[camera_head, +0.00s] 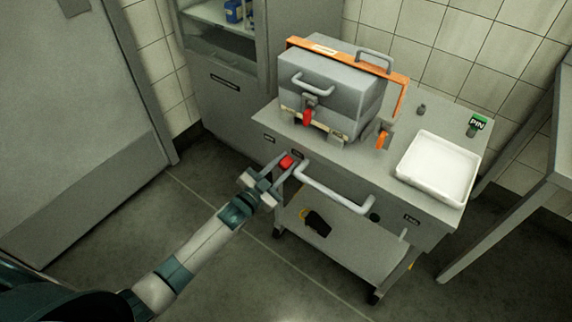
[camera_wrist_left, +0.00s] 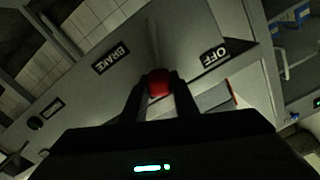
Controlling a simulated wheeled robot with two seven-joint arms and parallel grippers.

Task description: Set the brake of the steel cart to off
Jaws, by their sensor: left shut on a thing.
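The steel cart (camera_head: 255,128) stands in the middle of the head view with a push handle (camera_head: 335,190) on its near side. The red brake knob (camera_head: 286,161) is at the cart's near left corner. My left gripper (camera_head: 279,172) reaches it from the lower left and is shut on it. In the left wrist view the red knob (camera_wrist_left: 159,82) sits between the two dark fingers. A BRAKE label (camera_wrist_left: 111,59) is left of the knob and an OFF label (camera_wrist_left: 214,55) is to its right. The lever under the knob is mostly hidden. My right gripper is not in view.
A cabinet (camera_head: 222,85) stands behind left. A table (camera_head: 535,170) is at the right. Floor at left is clear.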

